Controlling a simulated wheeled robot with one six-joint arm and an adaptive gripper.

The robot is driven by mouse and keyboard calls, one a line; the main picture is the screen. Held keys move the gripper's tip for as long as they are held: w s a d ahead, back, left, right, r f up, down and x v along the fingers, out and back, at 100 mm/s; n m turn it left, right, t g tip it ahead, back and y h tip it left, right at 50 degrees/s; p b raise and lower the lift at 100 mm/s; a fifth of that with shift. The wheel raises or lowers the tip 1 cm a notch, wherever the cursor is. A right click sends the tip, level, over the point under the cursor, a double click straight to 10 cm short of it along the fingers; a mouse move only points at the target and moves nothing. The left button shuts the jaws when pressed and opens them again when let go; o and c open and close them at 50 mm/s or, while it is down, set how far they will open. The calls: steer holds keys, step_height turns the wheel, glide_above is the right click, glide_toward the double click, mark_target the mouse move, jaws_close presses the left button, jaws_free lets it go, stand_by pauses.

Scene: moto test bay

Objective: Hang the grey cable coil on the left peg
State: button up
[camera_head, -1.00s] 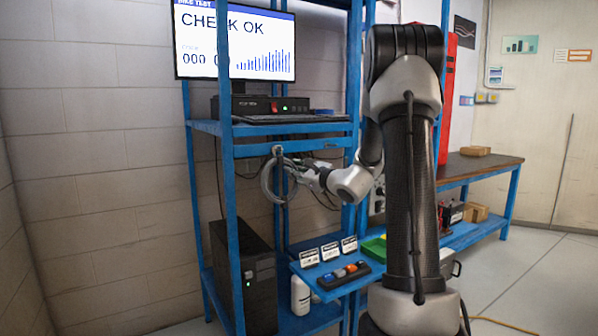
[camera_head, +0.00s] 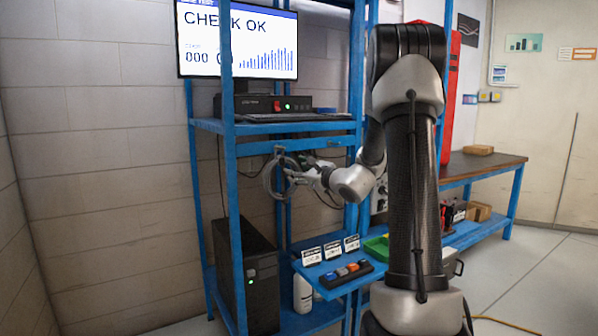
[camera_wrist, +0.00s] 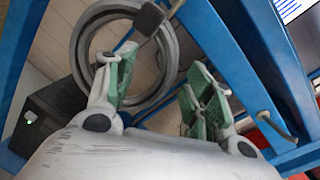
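The grey cable coil (camera_wrist: 83,47) is a round loop at the upper left of the wrist view. In the head view the coil (camera_head: 267,180) hangs upright below the blue shelf bar. A dark square end piece, apparently of the left peg (camera_wrist: 146,19), shows at the coil's top; whether the loop rests on it is hard to tell. My gripper (camera_wrist: 158,92) is open, its green-padded fingers apart. The left finger overlaps the loop in the picture, and the right finger is outside it. In the head view my gripper (camera_head: 293,178) is beside the coil's right side.
Another metal hook (camera_wrist: 277,128) is on the blue frame to the right. A blue rack post (camera_head: 232,190) stands in front of the coil's left. Below are a black computer tower (camera_head: 246,270), a white bottle (camera_head: 302,294) and a tilted blue shelf with labels and buttons (camera_head: 345,272).

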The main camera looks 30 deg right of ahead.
steer(key=s+d, duration=0.2)
steer(key=s, duration=1)
steer(key=s+a+f+n+g+y, duration=0.1)
steer(key=s+a+f+n+g, duration=0.35)
steer(key=s, duration=0.25)
steer(key=s+a+f+n+g+y, duration=0.1)
steer(key=s+a+f+n+g, duration=0.2)
steer(key=s+n+g, duration=0.4)
steer(key=s+a+f+n+g+y, duration=0.15)
steer(key=s+a+f+n, duration=0.25)
steer(key=s, duration=0.4)
steer(key=s+d+r+n+g+h, duration=0.2)
steer(key=s+n+g+h, duration=0.15)
steer(key=s+n, duration=0.3)
step_height(320, 180, up, 6)
steer(key=s+a+n+t+h, duration=0.1)
steer(key=a+n+t+h, duration=0.1)
steer(key=n, duration=0.4)
steer(key=shift+a+t+h, duration=0.4)
steer(key=shift+t+h, duration=0.15)
steer(key=shift+h, duration=0.05)
